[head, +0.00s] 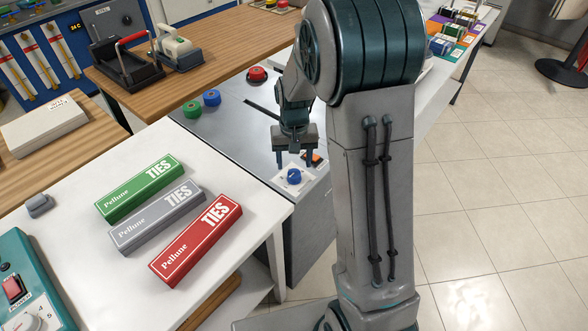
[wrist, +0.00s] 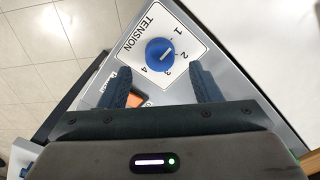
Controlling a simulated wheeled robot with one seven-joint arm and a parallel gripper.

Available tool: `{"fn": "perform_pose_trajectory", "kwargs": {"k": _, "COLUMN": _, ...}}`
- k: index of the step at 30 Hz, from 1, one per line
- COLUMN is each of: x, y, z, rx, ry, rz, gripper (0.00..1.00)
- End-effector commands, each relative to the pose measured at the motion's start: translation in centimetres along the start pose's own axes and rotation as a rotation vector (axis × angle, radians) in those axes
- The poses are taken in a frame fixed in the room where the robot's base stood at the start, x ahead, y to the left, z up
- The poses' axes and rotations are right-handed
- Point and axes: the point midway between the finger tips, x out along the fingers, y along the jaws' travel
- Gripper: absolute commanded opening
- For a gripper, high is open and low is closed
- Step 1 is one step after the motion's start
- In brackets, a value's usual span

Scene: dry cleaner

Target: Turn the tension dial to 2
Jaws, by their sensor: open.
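The tension dial is a blue round knob (wrist: 160,51) on a white plate (wrist: 137,48) marked TENSION, with the numbers 1 to 4 around one side. The knob also shows in the head view (head: 294,176), near the corner of the grey machine top. My gripper (wrist: 160,71) is open and empty, fingers pointing down. In the head view my gripper (head: 294,158) hangs just above the dial, apparently not touching it.
An orange switch (wrist: 135,100) sits beside the dial plate. Green (head: 192,109) and blue (head: 211,97) round pieces and a red button (head: 257,75) are farther back on the machine. Several tie boxes, including a red one (head: 197,240), lie on the white table at left.

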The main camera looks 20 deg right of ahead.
Motion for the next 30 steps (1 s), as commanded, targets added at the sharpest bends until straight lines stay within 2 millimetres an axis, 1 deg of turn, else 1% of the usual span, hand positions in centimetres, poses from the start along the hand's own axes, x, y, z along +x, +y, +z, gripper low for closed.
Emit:
{"fn": "perform_pose_trajectory", "kwargs": {"k": 1, "x": 1.0, "y": 0.0, "z": 0.1, "rx": 0.000, "ry": -0.004, "rz": 0.001, "gripper": 0.58}}
{"fn": "perform_pose_trajectory", "kwargs": {"k": 3, "x": 2.1, "y": 0.0, "z": 0.1, "rx": 0.000, "ry": -0.003, "rz": 0.000, "gripper": 0.58}}
{"fn": "perform_pose_trajectory", "kwargs": {"k": 7, "x": 3.4, "y": 0.0, "z": 0.0, "rx": 0.001, "ry": -0.001, "rz": 0.000, "gripper": 0.58}}
{"fn": "perform_pose_trajectory", "kwargs": {"k": 12, "x": 4.1, "y": 0.0, "z": 0.0, "rx": 0.001, "ry": 0.000, "rz": 0.000, "gripper": 0.58}}
{"fn": "perform_pose_trajectory", "kwargs": {"k": 19, "x": 4.1, "y": 0.0, "z": 0.0, "rx": 0.001, "ry": 0.001, "rz": 0.000, "gripper": 0.58}}
{"fn": "perform_pose_trajectory", "kwargs": {"k": 20, "x": 4.1, "y": 0.0, "z": 0.0, "rx": 0.001, "ry": 0.001, "rz": 0.000, "gripper": 0.49}}
{"fn": "perform_pose_trajectory", "kwargs": {"k": 21, "x": 4.1, "y": 0.0, "z": 0.0, "rx": 0.001, "ry": 0.001, "rz": 0.000, "gripper": 0.38}}
{"fn": "perform_pose_trajectory", "kwargs": {"k": 24, "x": 4.1, "y": 0.0, "z": 0.0, "rx": 0.001, "ry": 0.001, "rz": 0.000, "gripper": 0.13}}
{"fn": "perform_pose_trajectory", "kwargs": {"k": 30, "x": 4.1, "y": 0.0, "z": 0.0, "rx": 0.006, "ry": 0.001, "rz": 0.000, "gripper": 0.13}}
